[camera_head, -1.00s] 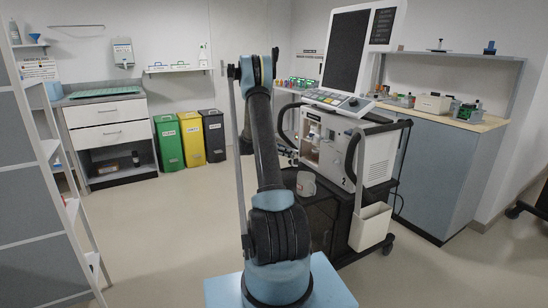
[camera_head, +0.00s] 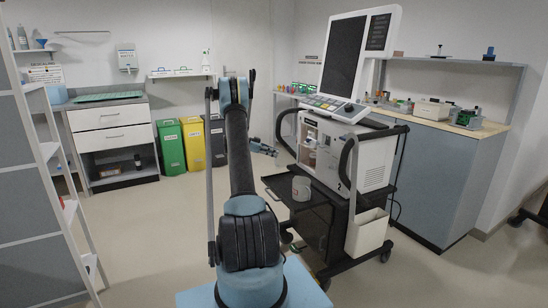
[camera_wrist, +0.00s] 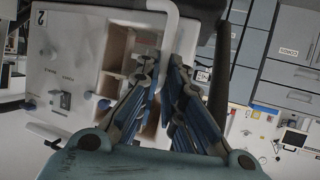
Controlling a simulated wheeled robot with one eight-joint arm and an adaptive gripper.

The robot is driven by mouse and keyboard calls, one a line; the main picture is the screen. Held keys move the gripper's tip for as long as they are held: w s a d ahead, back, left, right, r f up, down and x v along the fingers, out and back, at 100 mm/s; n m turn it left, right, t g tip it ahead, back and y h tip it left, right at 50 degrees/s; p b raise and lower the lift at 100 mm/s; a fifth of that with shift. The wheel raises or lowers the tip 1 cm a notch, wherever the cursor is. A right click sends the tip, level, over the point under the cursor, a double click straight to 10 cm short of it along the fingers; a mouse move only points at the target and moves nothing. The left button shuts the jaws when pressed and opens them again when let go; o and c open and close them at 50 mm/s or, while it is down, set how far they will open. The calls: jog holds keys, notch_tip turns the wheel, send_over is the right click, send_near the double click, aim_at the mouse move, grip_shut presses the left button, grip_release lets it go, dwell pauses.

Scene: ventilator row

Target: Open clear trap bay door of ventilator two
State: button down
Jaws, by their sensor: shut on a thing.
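Ventilator two (camera_head: 375,172), white with a "2" on its front, stands on a dark cart right of my arm. In the wrist view its front panel (camera_wrist: 68,60) fills the left, with the compartmented trap bay (camera_wrist: 116,50) exposed beside it. My gripper (camera_head: 263,147) is left of the ventilator front, apart from the bay. In the wrist view my gripper (camera_wrist: 164,75) is shut around a pale bent bar (camera_wrist: 171,25), which seems to belong to the door. The clear panel itself cannot be made out, so its exact angle is unclear.
A black side handle (camera_head: 347,160) sticks out from the ventilator, under its tilted screen (camera_head: 345,55). Bins (camera_head: 193,145) stand behind left. Open floor (camera_head: 140,225) lies left of my arm.

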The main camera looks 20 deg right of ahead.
jog(key=shift+w, duration=0.35)
jog(key=shift+a, duration=0.1)
jog(key=c, duration=1.7)
grip_release()
jog(key=v, duration=1.2)
